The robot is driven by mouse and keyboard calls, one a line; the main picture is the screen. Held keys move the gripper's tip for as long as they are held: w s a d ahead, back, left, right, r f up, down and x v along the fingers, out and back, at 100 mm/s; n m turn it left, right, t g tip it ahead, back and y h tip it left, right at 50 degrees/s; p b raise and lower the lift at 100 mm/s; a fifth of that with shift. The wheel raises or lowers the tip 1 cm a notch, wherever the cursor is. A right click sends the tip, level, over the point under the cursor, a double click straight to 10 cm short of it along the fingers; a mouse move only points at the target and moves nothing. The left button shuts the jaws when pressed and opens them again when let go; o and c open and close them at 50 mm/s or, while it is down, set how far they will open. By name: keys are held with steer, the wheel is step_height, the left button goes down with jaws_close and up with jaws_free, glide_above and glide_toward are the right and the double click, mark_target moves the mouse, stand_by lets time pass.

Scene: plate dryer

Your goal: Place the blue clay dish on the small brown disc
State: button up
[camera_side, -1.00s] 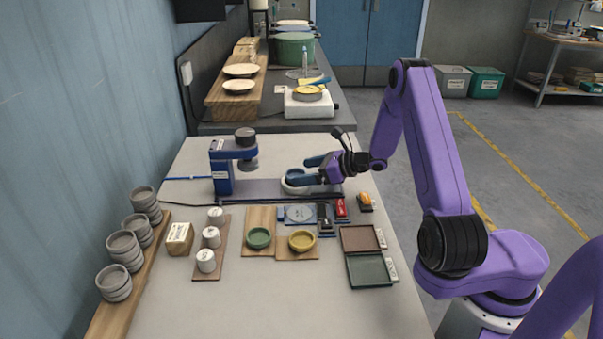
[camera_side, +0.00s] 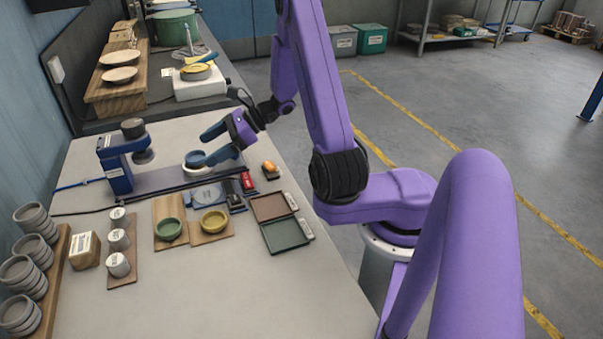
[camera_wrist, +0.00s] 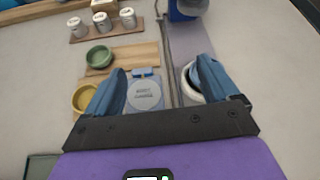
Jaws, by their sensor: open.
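The blue clay dish (camera_side: 194,158) appears to sit in a white ring on the grey strip near the blue stand in the side view. My gripper (camera_side: 206,149) is open, just right of and above that ring. In the wrist view my gripper (camera_wrist: 160,70) has its blue fingers wide apart with nothing held between them. The right finger overlaps the white ring (camera_wrist: 187,88) there and hides most of what is inside it. I cannot make out a small brown disc in either view.
A green bowl (camera_side: 169,228) and a yellow bowl (camera_side: 213,221) sit on wooden boards. Brown and green square trays (camera_side: 286,234) lie to their right. A blue stand (camera_side: 118,165) rises left of the ring. The front of the table is clear.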

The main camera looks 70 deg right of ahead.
steer(key=s+a+r+n+g, duration=0.2)
steer(key=s+a+n+g, duration=0.2)
steer(key=a+n+g, duration=0.3)
steer(key=s+a+r+n+g, duration=0.1)
steer(key=s+a+n+g, duration=0.4)
steer(key=a+n, duration=0.45)
steer(key=s+d+r+n+t+h, duration=0.1)
steer(key=s+d+n+h, duration=0.2)
steer(key=s+n, duration=0.7)
steer(key=s+d+r+n+t+h, duration=0.1)
steer(key=s+d+r+n+h, duration=0.1)
steer(key=s+n, duration=0.8)
steer(key=d+n+h, duration=0.1)
steer(key=n+h, duration=0.1)
steer(key=shift+s+d+r+n+h, duration=0.2)
steer(key=shift+s+n+h, duration=0.15)
steer(key=shift+h, duration=0.05)
